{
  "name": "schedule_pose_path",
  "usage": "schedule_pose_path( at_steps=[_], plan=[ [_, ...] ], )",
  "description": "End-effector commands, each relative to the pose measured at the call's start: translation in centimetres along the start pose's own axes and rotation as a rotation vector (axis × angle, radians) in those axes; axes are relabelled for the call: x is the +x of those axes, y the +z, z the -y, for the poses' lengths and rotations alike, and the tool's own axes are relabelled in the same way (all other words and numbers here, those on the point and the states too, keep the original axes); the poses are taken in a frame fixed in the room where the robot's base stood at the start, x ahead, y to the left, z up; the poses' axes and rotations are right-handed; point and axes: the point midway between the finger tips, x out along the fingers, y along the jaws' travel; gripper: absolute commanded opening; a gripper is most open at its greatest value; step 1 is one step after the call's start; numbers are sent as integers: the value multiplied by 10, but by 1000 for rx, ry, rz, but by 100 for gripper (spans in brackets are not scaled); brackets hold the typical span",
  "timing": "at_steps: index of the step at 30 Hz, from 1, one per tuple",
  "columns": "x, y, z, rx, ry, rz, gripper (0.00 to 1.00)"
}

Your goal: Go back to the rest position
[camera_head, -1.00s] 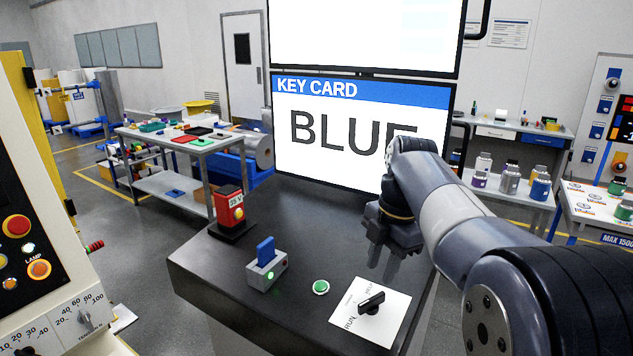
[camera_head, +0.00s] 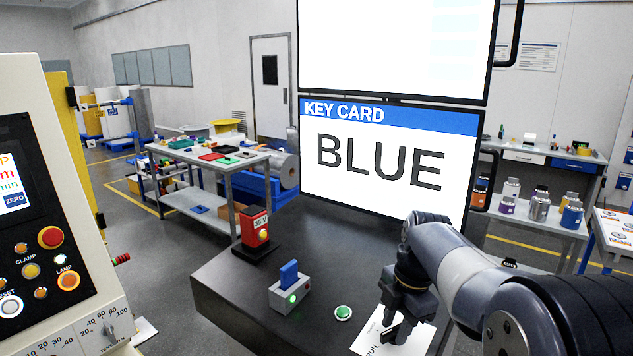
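My gripper (camera_head: 390,322) hangs at the lower right of the head view, fingers pointing down, over the white panel with the dark selector knob. It overlaps the knob, so I cannot tell how the knob is turned or whether there is contact. The gap between the fingers is not clear. I see no object held. The arm comes in from the right edge.
On the dark console (camera_head: 235,285) stand a grey reader (camera_head: 290,297) with a blue card upright in it, a green button (camera_head: 343,313) and a red box (camera_head: 256,232). The screen (camera_head: 375,165) behind reads "KEY CARD BLUE". A control cabinet (camera_head: 50,200) stands at left.

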Motion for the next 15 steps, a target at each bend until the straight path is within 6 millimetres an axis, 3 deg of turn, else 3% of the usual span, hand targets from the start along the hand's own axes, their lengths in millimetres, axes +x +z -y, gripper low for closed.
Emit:
schedule_pose_path(
  at_steps=[5,15],
  plan=[
    [-6,0,-1,-35,-7,1,32],
    [-70,0,-2,-34,-5,3,32]
  ],
)
